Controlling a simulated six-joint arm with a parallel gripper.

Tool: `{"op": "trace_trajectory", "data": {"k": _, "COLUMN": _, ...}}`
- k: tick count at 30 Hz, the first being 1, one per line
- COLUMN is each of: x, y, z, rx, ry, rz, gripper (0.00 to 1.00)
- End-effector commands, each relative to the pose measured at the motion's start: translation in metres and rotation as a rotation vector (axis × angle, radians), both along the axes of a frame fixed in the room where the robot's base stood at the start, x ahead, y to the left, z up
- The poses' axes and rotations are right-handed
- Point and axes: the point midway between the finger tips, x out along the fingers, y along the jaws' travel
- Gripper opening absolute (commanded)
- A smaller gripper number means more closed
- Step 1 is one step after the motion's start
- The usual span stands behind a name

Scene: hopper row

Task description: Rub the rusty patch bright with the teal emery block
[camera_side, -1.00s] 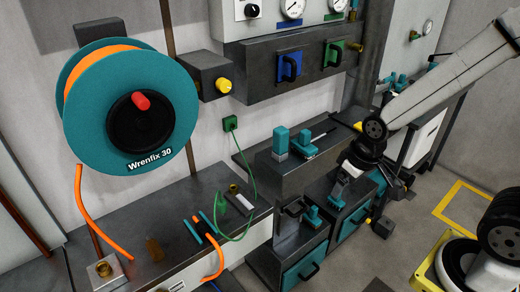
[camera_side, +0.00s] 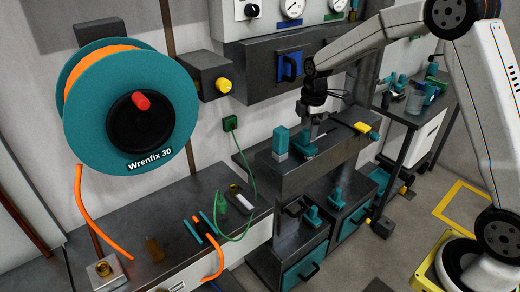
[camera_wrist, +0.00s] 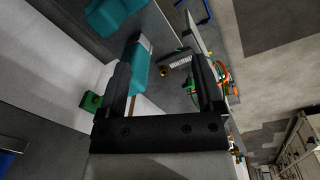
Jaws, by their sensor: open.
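My gripper (camera_side: 314,112) is over the dark shelf (camera_side: 330,160), beside the teal pieces on it, with its tips low. In the wrist view its two fingers (camera_wrist: 163,48) stand apart with nothing clearly clamped. A teal block with a grey lower part (camera_side: 281,141) stands upright on the shelf, left of my gripper. A second teal piece (camera_side: 303,143) is just below my gripper. A teal piece (camera_wrist: 140,68) shows by the left finger in the wrist view. I cannot tell which is the emery block. I cannot make out the rusty patch.
A large teal reel (camera_side: 90,125) with orange hose hangs at left. A lower bench (camera_side: 120,215) carries a green cord and small parts. A dark box with a blue handle (camera_side: 289,67) is on the wall behind my gripper. A side table (camera_side: 410,115) stands at right.

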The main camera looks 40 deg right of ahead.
Motion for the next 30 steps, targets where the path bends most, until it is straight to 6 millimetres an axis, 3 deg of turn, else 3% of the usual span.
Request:
{"op": "trace_trajectory", "data": {"k": 6, "x": 0.032, "y": -0.029, "z": -0.006, "rx": -0.005, "ry": 0.038, "rz": 0.242, "gripper": 0.85}}
{"op": "trace_trajectory", "data": {"k": 12, "x": 0.047, "y": -0.045, "z": -0.009, "rx": -0.002, "ry": 0.058, "rz": 0.388, "gripper": 0.85}}
{"op": "trace_trajectory", "data": {"k": 23, "x": 0.050, "y": -0.049, "z": -0.010, "rx": -0.002, "ry": 0.063, "rz": 0.430, "gripper": 0.85}}
{"op": "trace_trajectory", "data": {"k": 30, "x": 0.050, "y": -0.049, "z": -0.024, "rx": -0.001, "ry": 0.064, "rz": 0.429, "gripper": 0.85}}
